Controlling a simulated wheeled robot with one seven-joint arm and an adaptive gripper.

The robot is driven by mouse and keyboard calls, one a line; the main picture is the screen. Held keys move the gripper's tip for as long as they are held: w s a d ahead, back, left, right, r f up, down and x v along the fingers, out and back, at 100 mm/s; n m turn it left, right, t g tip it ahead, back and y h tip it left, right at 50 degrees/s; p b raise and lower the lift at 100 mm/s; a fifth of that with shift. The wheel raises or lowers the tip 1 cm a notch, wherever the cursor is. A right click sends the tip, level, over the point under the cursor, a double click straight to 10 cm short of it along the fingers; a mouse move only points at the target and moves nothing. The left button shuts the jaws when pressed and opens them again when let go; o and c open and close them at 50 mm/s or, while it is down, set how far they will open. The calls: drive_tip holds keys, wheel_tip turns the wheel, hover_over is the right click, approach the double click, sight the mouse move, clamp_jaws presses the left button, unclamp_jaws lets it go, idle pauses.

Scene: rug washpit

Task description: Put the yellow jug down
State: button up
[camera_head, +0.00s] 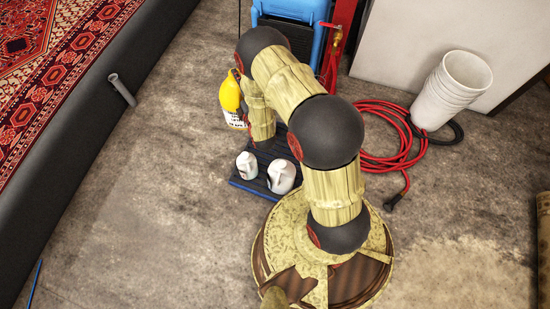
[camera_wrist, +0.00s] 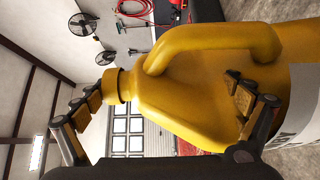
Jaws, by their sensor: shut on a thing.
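The yellow jug (camera_head: 230,95) with a white label shows at the upper middle of the head view, left of my arm and partly hidden by it. In the wrist view the yellow jug (camera_wrist: 190,75) fills much of the picture, lying sideways in that frame, with its cap and handle visible. My gripper (camera_wrist: 166,97) is shut on it, one finger near the neck and one over its body. The head view does not show clearly whether its base touches anything.
Two white jugs (camera_head: 247,165) (camera_head: 281,177) stand on a dark blue-edged tray (camera_head: 252,189). A blue bin (camera_head: 290,12), coiled red hose (camera_head: 385,163) and stacked white buckets (camera_head: 452,90) are nearby. A patterned rug (camera_head: 62,62) lies left. Concrete floor left of the tray is clear.

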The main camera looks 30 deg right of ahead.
drive_tip(key=w+d+f+m+h+b, duration=0.1)
drive_tip(key=d+f, duration=0.3)
drive_tip(key=f, duration=0.4)
drive_tip(key=w+d+f+m+h, duration=0.1)
drive_tip(key=d+f+h, duration=0.1)
drive_tip(key=d+f, duration=0.45)
drive_tip(key=s+d+f+m+g+h+b, duration=0.1)
drive_tip(key=s+d+f, duration=0.2)
drive_tip(key=f, duration=0.7)
drive_tip(key=s+d+f+m+g+h, duration=0.1)
drive_tip(key=s+d+f, duration=0.25)
drive_tip(key=f, duration=0.65)
drive_tip(key=s+d+f+b, duration=0.2)
drive_tip(key=d+f+b, duration=0.6)
drive_tip(key=d+f, duration=0.5)
drive_tip(key=shift+f+t, duration=0.15)
drive_tip(key=shift+t, duration=0.15)
drive_tip(key=shift+f, duration=0.2)
drive_tip(key=o, duration=1.7)
drive_tip(key=shift+s+f, duration=0.1)
drive_tip(key=shift+s, duration=0.1)
drive_tip(key=shift+o, duration=0.2)
